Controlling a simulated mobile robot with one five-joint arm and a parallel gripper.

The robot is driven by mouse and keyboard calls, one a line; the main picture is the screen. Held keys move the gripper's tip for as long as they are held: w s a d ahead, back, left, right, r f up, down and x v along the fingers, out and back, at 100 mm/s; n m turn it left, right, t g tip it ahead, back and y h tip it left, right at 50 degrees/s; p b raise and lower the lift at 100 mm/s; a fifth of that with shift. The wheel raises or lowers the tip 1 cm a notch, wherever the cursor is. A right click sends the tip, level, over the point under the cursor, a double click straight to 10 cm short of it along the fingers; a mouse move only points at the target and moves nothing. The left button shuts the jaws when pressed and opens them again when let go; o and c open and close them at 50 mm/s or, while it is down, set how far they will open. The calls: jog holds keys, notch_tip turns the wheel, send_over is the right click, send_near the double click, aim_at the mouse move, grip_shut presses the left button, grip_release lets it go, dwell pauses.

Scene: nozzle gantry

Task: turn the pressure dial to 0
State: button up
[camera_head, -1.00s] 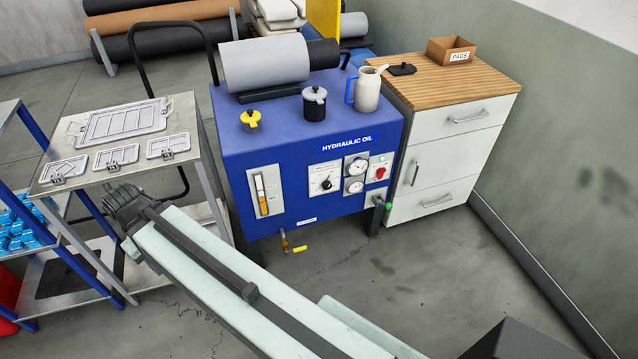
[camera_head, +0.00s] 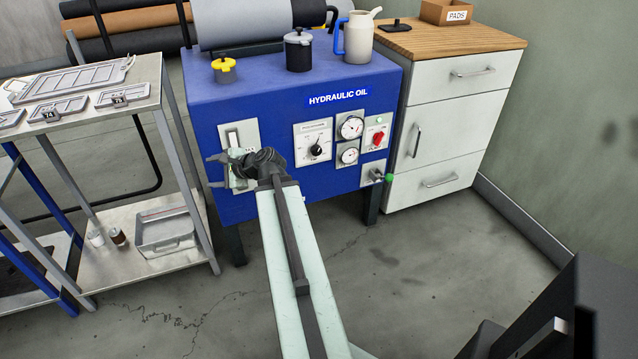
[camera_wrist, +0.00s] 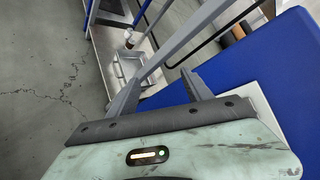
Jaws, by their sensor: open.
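The pressure dial (camera_head: 316,150) is a black knob on a white square panel on the front of the blue hydraulic oil unit (camera_head: 262,110). Its scale marks are too small to read in the head view. My gripper (camera_head: 214,171) is in front of the sight-gauge panel (camera_head: 251,133), to the left of the dial and a little lower. Its jaws point left and are open and empty. In the wrist view my gripper (camera_wrist: 162,73) shows two spread fingers beside the blue unit (camera_wrist: 285,60); the dial is not in that view.
Two round gauges (camera_head: 350,128) and a red switch (camera_head: 378,138) sit right of the dial. A green-tipped valve (camera_head: 389,177) is below them. A steel cart (camera_head: 150,205) stands left, a white drawer cabinet (camera_head: 460,110) right.

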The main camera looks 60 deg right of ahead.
jog(key=s+d+f+m+t+h+b, duration=0.1)
jog(key=s+d+f+m+h+b, duration=0.25)
jog(key=d, duration=0.45)
jog(key=s+d+f+m+t+h+b, duration=0.1)
jog(key=s+d+f+m+h+b, duration=0.15)
jog(key=s+d+m+b, duration=0.4)
jog(key=m+h+b, duration=0.5)
jog(key=m+h, duration=0.1)
jog(key=m, duration=0.3)
send_near(318, 151)
jog(key=x, duration=0.9)
jog(key=shift+w, duration=0.2)
grip_shut()
